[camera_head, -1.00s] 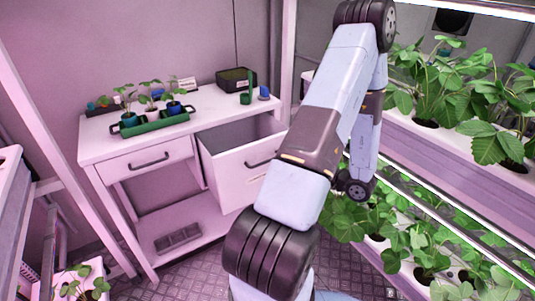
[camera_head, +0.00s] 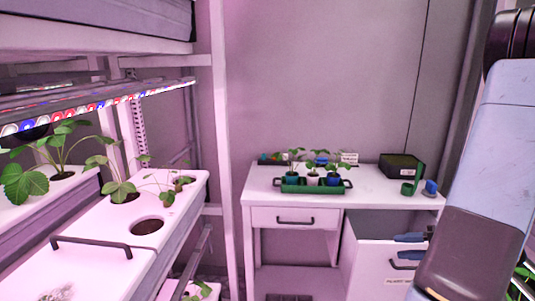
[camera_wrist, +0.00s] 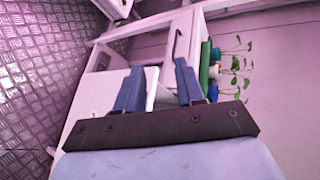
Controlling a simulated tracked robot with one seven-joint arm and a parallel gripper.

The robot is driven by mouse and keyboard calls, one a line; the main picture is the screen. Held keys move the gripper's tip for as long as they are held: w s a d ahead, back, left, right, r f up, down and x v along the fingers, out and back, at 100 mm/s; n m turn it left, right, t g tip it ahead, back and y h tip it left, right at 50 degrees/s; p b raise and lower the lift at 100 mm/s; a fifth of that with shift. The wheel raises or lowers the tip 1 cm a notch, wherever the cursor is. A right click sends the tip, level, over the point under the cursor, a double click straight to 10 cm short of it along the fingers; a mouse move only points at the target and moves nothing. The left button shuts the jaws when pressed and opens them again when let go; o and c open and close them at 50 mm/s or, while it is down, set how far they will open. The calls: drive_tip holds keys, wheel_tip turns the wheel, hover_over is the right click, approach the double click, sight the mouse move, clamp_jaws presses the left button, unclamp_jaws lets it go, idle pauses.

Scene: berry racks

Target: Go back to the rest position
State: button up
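My gripper (camera_wrist: 159,78) shows in the wrist view with its two blue fingers spread apart. Only the pale furniture shows through the gap, and nothing is held. In the head view my gripper (camera_head: 415,246) appears at the lower right, its blue fingers in front of the open drawer (camera_head: 372,262) of the white desk (camera_head: 262,187). Whether it touches the drawer cannot be told. My arm fills the right edge of the head view.
A green tray (camera_head: 312,188) with several potted seedlings stands on the desk, with a black box (camera_head: 401,166) to its right. A closed drawer (camera_head: 293,218) is at the left of the desk. A plant rack (camera_head: 160,210) fills the left side.

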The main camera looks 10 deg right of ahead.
drive_tip(key=s+a+r+n+g+h, duration=0.1)
drive_tip(key=a+r+n+g+h, duration=0.15)
drive_tip(key=a+r+g, duration=0.4)
drive_tip(key=s+a+r+n+g+h, duration=0.1)
drive_tip(key=a+r+n, duration=0.3)
drive_tip(key=a, duration=0.5)
drive_tip(key=s+a+r+n+t+h, duration=0.1)
drive_tip(key=s+a+r+t+h, duration=0.1)
drive_tip(key=r, duration=0.3)
drive_tip(key=s+a+r+n+t+h, duration=0.2)
drive_tip(key=s+a+r+h, duration=0.1)
drive_tip(key=a+r+h, duration=0.1)
wheel_tip(320, 180, up, 2)
drive_tip(key=shift+s+a+r+h, duration=0.15)
drive_tip(key=shift+a+r+h, duration=0.15)
drive_tip(key=shift+a, duration=0.25)
